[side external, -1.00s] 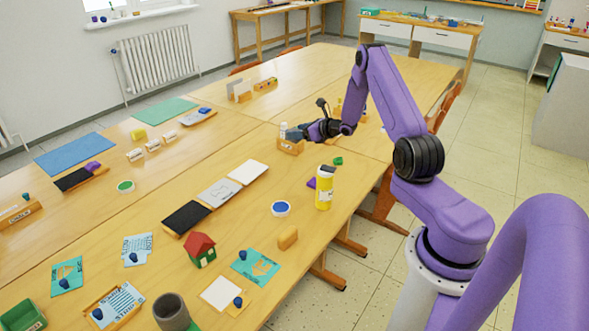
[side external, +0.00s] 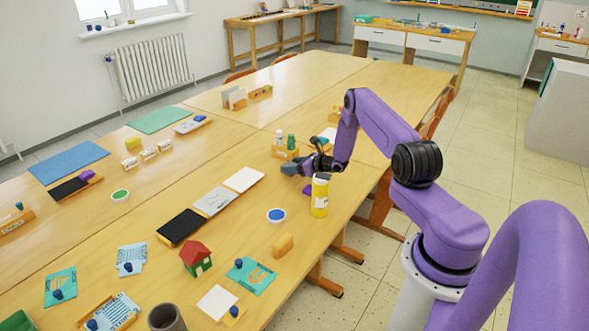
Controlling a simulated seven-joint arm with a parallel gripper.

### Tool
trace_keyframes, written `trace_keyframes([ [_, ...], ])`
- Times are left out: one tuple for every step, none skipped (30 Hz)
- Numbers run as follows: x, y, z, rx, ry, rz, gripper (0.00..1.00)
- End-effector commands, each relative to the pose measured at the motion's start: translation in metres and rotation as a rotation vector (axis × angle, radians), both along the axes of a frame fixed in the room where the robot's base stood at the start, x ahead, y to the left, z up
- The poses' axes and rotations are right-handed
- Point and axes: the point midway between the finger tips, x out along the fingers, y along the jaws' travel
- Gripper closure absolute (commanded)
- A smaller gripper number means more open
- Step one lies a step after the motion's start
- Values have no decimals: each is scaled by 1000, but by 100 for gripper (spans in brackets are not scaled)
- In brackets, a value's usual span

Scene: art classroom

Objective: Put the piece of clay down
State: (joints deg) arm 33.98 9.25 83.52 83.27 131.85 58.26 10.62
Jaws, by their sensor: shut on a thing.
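My gripper (side external: 291,168), dark grey, is low over the right part of the near table, just in front of a small wooden holder with bottles. It points left and is shut on the piece of clay. The clay is too small and too hidden by the fingers to make out its shape or colour. I cannot tell whether it touches the tabletop.
A yellow bottle (side external: 320,197) stands close to my gripper on the right, with a purple piece (side external: 308,189) beside it. The wooden holder (side external: 284,153) is behind. A white board (side external: 244,179), grey board (side external: 214,200) and blue-topped tub (side external: 276,215) lie in front, with bare table between.

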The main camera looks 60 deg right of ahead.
Motion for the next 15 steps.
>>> trace_keyframes([
  [0, -1, -6, 0, -1, -1, 77],
  [0, -1, -8, -1, -1, -2, 77],
  [0, -1, -10, -1, -2, -2, 77],
  [0, -1, -11, -2, -2, -1, 77],
  [0, -1, -12, -2, -2, -1, 77],
  [0, -1, -12, -1, -2, -1, 77],
  [0, -1, -12, -1, -2, -1, 77],
  [0, -1, -12, -1, -2, -1, 77],
  [0, -1, -12, -1, -2, -1, 77],
  [0, -1, -12, -1, -2, -1, 77],
  [0, -1, -12, -1, -2, -1, 77],
  [0, -1, -12, -1, -2, -1, 77],
  [0, -1, -12, 0, -2, -1, 77],
  [0, -1, -13, 0, -2, -1, 77],
  [0, 0, -14, 0, -1, -1, 77],
])
